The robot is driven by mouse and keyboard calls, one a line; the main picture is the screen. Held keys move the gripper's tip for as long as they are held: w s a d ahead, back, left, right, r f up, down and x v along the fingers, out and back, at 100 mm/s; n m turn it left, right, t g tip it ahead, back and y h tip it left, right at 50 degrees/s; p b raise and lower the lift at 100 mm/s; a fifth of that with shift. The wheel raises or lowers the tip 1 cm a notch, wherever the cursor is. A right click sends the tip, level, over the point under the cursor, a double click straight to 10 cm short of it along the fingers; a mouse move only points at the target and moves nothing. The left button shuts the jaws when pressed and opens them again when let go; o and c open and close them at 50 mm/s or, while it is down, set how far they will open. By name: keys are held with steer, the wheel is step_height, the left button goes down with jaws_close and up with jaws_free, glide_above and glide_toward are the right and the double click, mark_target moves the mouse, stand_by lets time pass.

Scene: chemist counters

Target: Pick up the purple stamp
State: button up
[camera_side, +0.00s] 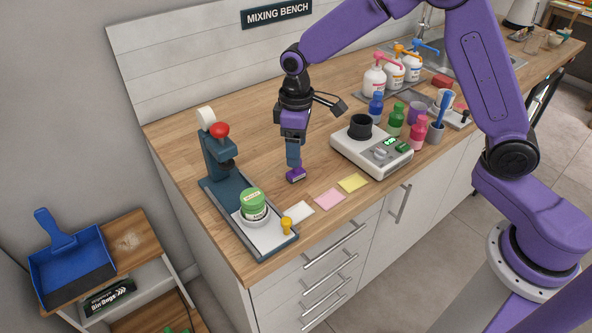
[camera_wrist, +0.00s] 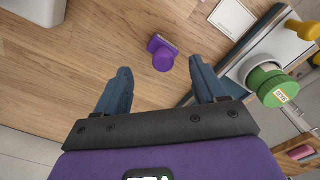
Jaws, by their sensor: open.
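The purple stamp (camera_side: 296,175) stands or lies on the wooden counter, to the right of the dark blue press stand. It also shows in the wrist view (camera_wrist: 162,53), ahead of the fingertips and roughly centred between them, with a round part and a flatter block part. My gripper (camera_side: 293,162) points down just over the stamp in the side view. In the wrist view my gripper (camera_wrist: 160,67) has its two blue fingers spread apart with nothing between them. From the side, the fingers overlap the stamp's top edge, so the exact gap is unclear.
White (camera_side: 299,212), pink (camera_side: 329,199) and yellow (camera_side: 352,183) paper notes lie along the front edge. A white scale (camera_side: 372,150) stands to the right.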

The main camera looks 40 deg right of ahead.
steer(key=shift+s+a+f, duration=0.1)
steer(key=shift+f, duration=1.5)
steer(key=shift+a+f, duration=0.1)
steer(key=shift+f, duration=1.45)
steer(key=c, duration=0.9)
